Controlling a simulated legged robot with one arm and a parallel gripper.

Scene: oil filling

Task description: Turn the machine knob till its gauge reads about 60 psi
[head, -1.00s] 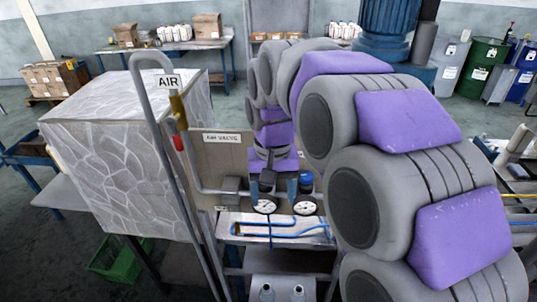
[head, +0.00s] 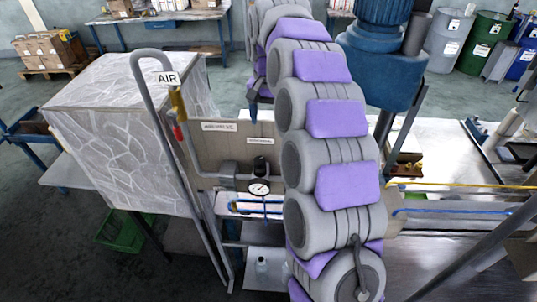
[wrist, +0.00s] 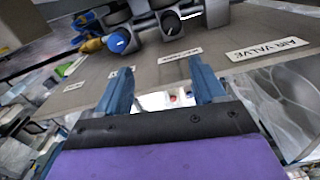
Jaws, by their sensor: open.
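The air panel (head: 205,152) stands at the centre in the head view. A black knob (head: 260,165) sits above a round white gauge (head: 259,187) whose reading is too small to tell. In the wrist view, a blue knob (wrist: 120,41) and a black knob (wrist: 170,23) show on the panel beyond the fingertips. My gripper (wrist: 161,66) is open and empty, its two blue fingers apart and not touching either knob. In the head view, a blue finger shows above the panel; the rest of the gripper and the blue knob are hidden behind my arm.
A bent grey air pipe (head: 141,80) with a yellow and red valve handle rises left of the panel. A stone-patterned block (head: 120,130) stands further left. Blue hoses (head: 250,208) run below the gauge. A blue machine (head: 385,65) stands at the back right.

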